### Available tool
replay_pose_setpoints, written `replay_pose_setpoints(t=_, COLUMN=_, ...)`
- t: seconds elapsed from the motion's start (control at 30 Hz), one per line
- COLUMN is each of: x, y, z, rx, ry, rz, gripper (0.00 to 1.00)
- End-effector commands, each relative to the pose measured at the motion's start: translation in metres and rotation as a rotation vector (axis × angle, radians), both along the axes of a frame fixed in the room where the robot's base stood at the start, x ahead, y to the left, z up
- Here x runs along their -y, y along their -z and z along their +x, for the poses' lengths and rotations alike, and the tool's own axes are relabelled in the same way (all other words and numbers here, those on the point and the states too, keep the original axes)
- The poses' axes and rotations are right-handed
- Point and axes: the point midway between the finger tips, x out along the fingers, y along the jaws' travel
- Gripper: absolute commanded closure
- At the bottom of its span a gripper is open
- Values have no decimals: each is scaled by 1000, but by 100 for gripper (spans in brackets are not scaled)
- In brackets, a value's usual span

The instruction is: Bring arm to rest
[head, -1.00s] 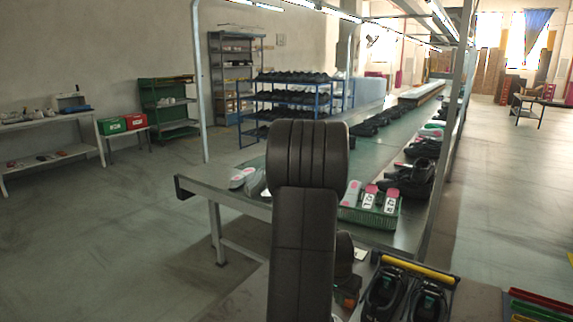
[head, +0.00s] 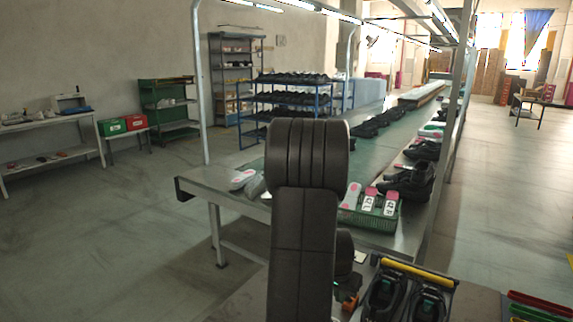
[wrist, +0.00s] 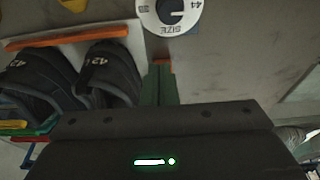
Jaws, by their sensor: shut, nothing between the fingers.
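My arm stands folded upright in the middle of the head view, its dark links hiding part of the work line behind. My gripper shows in the wrist view (wrist: 160,85) as two green fingers side by side, shut and empty. Beyond the fingers, in the wrist view, a pair of dark shoes (wrist: 112,75) marked 42 lies to the left. A round white size dial (wrist: 169,28) sits near the top. The fingers appear apart from both, though the depth is hard to judge.
A metal-framed conveyor table (head: 205,180) runs away behind my arm. A green basket (head: 372,220) with insoles and black shoes (head: 410,182) stand on it. A rack with a yellow bar (head: 418,271) holds two dark shoes at the lower right. The floor at left is open.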

Motion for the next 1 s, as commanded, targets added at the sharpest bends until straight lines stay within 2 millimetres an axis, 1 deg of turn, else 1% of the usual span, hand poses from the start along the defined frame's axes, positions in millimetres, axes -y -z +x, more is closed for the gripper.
replay_pose_setpoints(t=0.03, x=0, y=14, z=-1, rx=-2, ry=0, rz=0, gripper=100)
replay_pose_setpoints(t=0.17, x=0, y=34, z=-1, rx=-2, ry=0, rz=0, gripper=100)
replay_pose_setpoints(t=0.23, x=5, y=25, z=7, rx=-1, ry=2, rz=1, gripper=100)
replay_pose_setpoints(t=0.3, x=9, y=25, z=13, rx=-2, ry=2, rz=1, gripper=100)
replay_pose_setpoints(t=0.33, x=3, y=30, z=5, rx=-2, ry=-2, rz=1, gripper=100)
replay_pose_setpoints(t=0.4, x=-5, y=31, z=-8, rx=0, ry=-2, rz=0, gripper=100)
replay_pose_setpoints(t=0.43, x=-7, y=26, z=-10, rx=1, ry=-2, rz=0, gripper=100)
replay_pose_setpoints(t=0.5, x=-5, y=13, z=-8, rx=1, ry=0, rz=-1, gripper=100)
replay_pose_setpoints(t=1.0, x=-5, y=-36, z=-8, rx=0, ry=0, rz=1, gripper=100)
